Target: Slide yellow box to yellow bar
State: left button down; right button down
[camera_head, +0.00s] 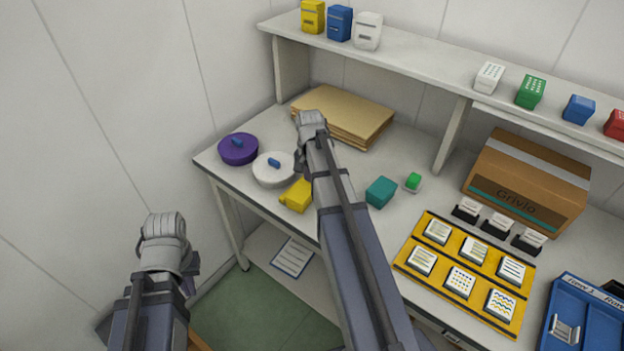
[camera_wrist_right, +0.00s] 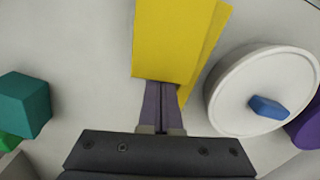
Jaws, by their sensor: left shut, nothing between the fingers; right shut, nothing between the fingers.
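A yellow box (camera_head: 297,195) stands near the table's left front edge, partly hidden by my right arm. In the right wrist view the yellow box (camera_wrist_right: 175,40) is just ahead of my right gripper (camera_wrist_right: 162,88). The gripper's fingers are shut and empty, their tips at or very near the box's lower edge; contact is unclear. A slanted yellow strip (camera_wrist_right: 210,45) shows beside the box; I cannot tell whether it is the bar or the box's side. My left gripper (camera_head: 163,230) is shut and empty, off the table at the left.
A white round container (camera_head: 268,176) and a purple one (camera_head: 238,150) stand left of the yellow box; a teal box (camera_head: 381,192) stands to its right. Brown folders (camera_head: 345,113) lie behind. A yellow card tray (camera_head: 408,258) and a cardboard box (camera_head: 530,180) are farther right.

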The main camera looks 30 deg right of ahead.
jog(key=shift+s+a, duration=0.1)
jog(key=shift+a, duration=0.05)
